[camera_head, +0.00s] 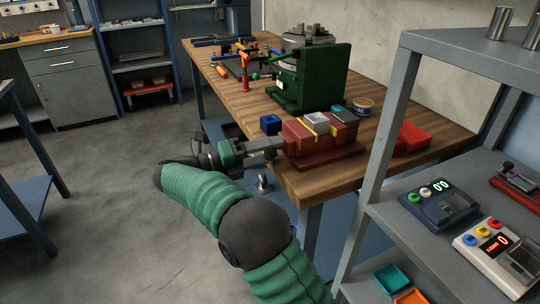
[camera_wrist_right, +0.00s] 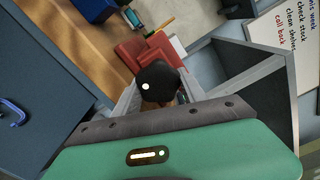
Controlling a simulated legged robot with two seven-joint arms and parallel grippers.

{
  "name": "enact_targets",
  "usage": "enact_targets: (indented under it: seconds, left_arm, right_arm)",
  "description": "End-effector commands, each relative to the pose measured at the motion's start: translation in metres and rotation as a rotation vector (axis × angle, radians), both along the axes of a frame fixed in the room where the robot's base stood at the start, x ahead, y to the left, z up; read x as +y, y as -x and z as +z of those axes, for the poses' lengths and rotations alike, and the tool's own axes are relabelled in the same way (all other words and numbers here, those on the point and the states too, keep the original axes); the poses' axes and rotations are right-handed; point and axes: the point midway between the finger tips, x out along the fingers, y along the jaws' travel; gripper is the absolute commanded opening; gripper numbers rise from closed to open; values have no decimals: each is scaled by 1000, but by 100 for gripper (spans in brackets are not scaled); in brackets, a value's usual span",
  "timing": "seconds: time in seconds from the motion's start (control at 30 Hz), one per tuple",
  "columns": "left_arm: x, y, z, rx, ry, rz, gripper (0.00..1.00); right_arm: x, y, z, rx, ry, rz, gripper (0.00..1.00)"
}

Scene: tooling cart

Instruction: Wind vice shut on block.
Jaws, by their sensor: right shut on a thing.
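The red vice (camera_head: 325,160) stands near the front corner of the wooden bench, with yellow strips along its jaws. A light grey block (camera_head: 316,118) sits at the top of the vice, between its jaws. My right gripper (camera_head: 278,148) reaches the vice from the left. In the right wrist view, my right gripper (camera_wrist_right: 157,88) is shut on a round black knob (camera_wrist_right: 157,78), with the red vice (camera_wrist_right: 134,52) just beyond it. The knob's link to the vice is hidden. My left gripper is in neither view.
A green machine (camera_head: 318,78) stands behind the vice on the bench (camera_head: 215,68). A blue box (camera_head: 270,124), a round tin (camera_head: 363,106) and a red tray (camera_head: 412,137) are near the vice. A grey shelf unit (camera_head: 388,110) stands close on the right.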

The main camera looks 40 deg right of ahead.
Motion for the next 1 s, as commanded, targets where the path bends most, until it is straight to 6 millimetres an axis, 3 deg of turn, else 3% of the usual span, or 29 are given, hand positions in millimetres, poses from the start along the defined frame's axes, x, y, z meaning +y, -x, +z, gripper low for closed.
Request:
enact_targets:
  seconds: [0.4,0.43,0.57,1.0]
  left_arm:
    - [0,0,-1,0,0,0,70]
    - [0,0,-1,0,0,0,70]
    - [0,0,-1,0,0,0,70]
    - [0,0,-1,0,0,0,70]
  right_arm:
    - [4,-4,-2,-42,-9,18,8]
    - [4,-4,-2,-42,-9,18,51]
    - [4,-4,-2,-42,-9,18,68]
    - [4,-4,-3,-38,-9,19,70]
